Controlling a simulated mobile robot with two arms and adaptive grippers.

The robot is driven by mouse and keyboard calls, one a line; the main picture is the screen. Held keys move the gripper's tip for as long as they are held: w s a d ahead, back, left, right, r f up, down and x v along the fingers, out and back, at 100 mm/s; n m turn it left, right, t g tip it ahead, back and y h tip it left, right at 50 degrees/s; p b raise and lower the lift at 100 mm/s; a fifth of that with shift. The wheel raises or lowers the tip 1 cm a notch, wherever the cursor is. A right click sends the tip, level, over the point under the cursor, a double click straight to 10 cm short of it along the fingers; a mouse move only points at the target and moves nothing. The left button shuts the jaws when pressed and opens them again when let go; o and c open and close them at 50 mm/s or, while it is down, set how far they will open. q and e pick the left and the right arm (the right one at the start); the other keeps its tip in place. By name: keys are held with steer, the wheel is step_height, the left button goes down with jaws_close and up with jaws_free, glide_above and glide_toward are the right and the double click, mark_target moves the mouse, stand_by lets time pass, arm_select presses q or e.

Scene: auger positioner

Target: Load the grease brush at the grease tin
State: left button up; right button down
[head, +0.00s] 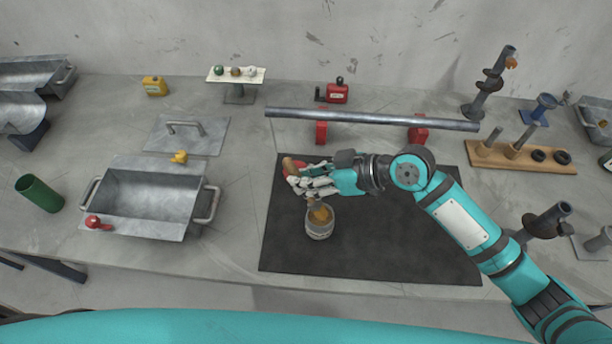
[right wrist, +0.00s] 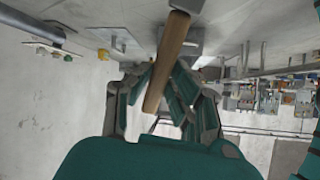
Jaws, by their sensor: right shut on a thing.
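The grease tin (head: 319,230) is a small grey round tin with brown grease at its open mouth, upright on the dark mat (head: 390,245). My right gripper (head: 298,178) is above and slightly left of the tin. It is shut on the grease brush, whose wooden handle (head: 289,163) sticks out at the far side of the fingers. In the right wrist view the handle (right wrist: 167,65) runs between the fingers (right wrist: 160,95). The brush's lower part (head: 311,201) seems to reach the tin's mouth; I cannot tell how deep it is. My left gripper is not in view.
A steel pipe (head: 370,119) lies across red supports (head: 321,132) behind the mat. A metal trough (head: 150,205) stands left, with a green cup (head: 40,194) beyond it. A wooden peg board (head: 520,158) is at right. The mat's front right is clear.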

stand_by(0.5)
steer(key=shift+r+p, duration=2.9)
steer(key=shift+r, duration=0.65)
steer(key=shift+f, duration=0.1)
